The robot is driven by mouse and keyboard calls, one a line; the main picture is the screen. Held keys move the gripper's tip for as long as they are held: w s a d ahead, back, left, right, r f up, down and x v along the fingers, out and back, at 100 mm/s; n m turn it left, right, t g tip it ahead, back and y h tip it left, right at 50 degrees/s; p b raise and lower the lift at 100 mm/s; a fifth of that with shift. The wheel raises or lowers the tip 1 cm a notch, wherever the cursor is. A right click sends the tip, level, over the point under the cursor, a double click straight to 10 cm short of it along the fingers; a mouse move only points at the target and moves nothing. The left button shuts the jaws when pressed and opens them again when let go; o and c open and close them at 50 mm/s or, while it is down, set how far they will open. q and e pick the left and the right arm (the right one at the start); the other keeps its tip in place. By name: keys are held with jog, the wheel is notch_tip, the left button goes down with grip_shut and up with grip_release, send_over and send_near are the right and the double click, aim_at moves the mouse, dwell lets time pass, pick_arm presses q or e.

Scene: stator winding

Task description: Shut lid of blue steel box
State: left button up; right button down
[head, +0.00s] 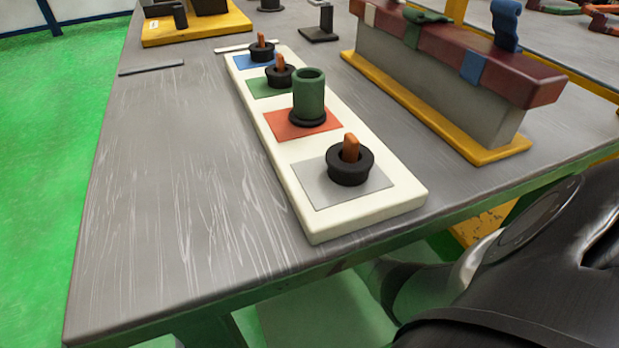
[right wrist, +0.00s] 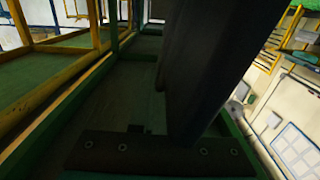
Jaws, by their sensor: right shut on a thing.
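No blue steel box and no lid of one can be made out in either view. My right arm (head: 520,270) comes in at the lower right of the head view, beside the near right part of the table, and its gripper is out of that picture. In the right wrist view, the dark gripper (right wrist: 200,85) fills the middle, above a dark bolted plate (right wrist: 150,152). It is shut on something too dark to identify. My left gripper is not in view.
A grey table (head: 170,190) carries a cream board (head: 300,205) with colored squares, black rings, orange pegs and a green cylinder (head: 309,95). A maroon-topped grey block on a yellow base (head: 435,110) stands right. The table's left side is mostly clear.

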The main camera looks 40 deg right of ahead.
dwell(0.8)
jog(key=w+a+f+n, duration=0.1)
jog(key=w+a+n, duration=0.2)
jog(key=a+n, duration=0.4)
jog(key=shift+w+a+f, duration=0.15)
jog(key=shift+a+f, duration=0.1)
jog(key=shift+a, duration=1.55)
jog(key=c, duration=0.9)
grip_release()
